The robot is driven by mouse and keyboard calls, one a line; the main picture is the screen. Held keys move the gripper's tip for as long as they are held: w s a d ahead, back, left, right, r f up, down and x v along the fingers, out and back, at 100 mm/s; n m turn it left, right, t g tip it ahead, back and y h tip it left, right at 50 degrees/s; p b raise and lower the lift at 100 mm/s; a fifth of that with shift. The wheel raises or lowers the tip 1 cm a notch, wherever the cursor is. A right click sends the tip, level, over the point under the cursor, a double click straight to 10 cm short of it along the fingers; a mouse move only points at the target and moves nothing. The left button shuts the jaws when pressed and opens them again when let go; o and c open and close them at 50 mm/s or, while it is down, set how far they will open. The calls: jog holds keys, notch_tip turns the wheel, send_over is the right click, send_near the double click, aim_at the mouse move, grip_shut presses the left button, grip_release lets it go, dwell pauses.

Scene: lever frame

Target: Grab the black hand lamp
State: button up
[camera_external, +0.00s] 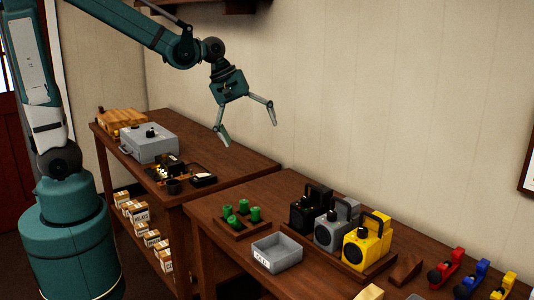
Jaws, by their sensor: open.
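A black hand lamp (305,213) with a carrying handle stands upright on the right-hand table. It is the leftmost of three lamps in a row, beside a grey lamp (331,232) and a yellow lamp (366,243). The grey lamp hides part of its right side. My gripper (249,124) is open and empty.
A wooden holder with green cylinders (242,213) and a grey tray (277,254) sit left of the lamps. Red (446,268) and blue (470,279) items lie at the right. The left table (236,160) bears a grey box (149,143). The wall runs behind both tables.

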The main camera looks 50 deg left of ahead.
aim_at(307, 186)
jog(key=shift+w+d+f+n+g+h+p, duration=0.45)
jog(key=shift+w+d+f+n, duration=0.8)
jog(key=shift+d+f, duration=1.65)
jog(key=shift+w+d+f+n+g+p, duration=0.2)
jog(key=shift+w+d+f+n+g, duration=0.95)
jog(key=shift+d, duration=2.75)
jog(key=shift+w+d+f+n+g+h+p, duration=0.3)
jog(key=shift+w+d+f+n, duration=1)
jog(key=shift+d+f, duration=1.9)
jog(key=shift+s+d+r, duration=0.2)
jog(key=shift+s+r, duration=0.05)
jog(key=shift+r, duration=0.05)
jog(key=shift+f, duration=0.1)
jog(key=shift+x, duration=1.25)
jog(key=shift+x, duration=2.55)
